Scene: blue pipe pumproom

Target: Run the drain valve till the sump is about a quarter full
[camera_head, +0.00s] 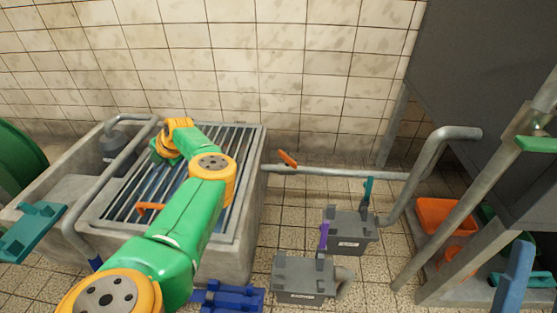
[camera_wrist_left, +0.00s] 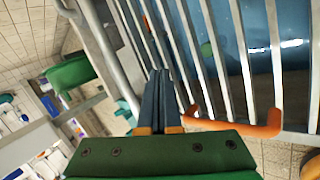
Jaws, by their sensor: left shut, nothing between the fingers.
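The concrete sump (camera_head: 250,190) stands on the left under a metal bar grate (camera_head: 235,143). Blue water (camera_wrist_left: 265,70) shows between the bars in the left wrist view; its level is hard to judge. An orange handle (camera_head: 148,208) lies at the grate, partly behind my left arm, and it also shows in the left wrist view (camera_wrist_left: 250,130). A small orange lever (camera_head: 288,158) sits on the pipe to the right of the sump. I cannot tell which is the drain valve. My left gripper (camera_wrist_left: 160,74) is shut and empty over the grate, apart from the orange handle. My right gripper is not in view.
A grey pipe (camera_head: 340,171) runs right from the sump. Grey boxes (camera_head: 348,230) stand on the tiled floor, one with a teal lever (camera_head: 367,190). An orange bin (camera_head: 445,214) is at the right. A thick pipe (camera_head: 85,190) crosses the left side.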

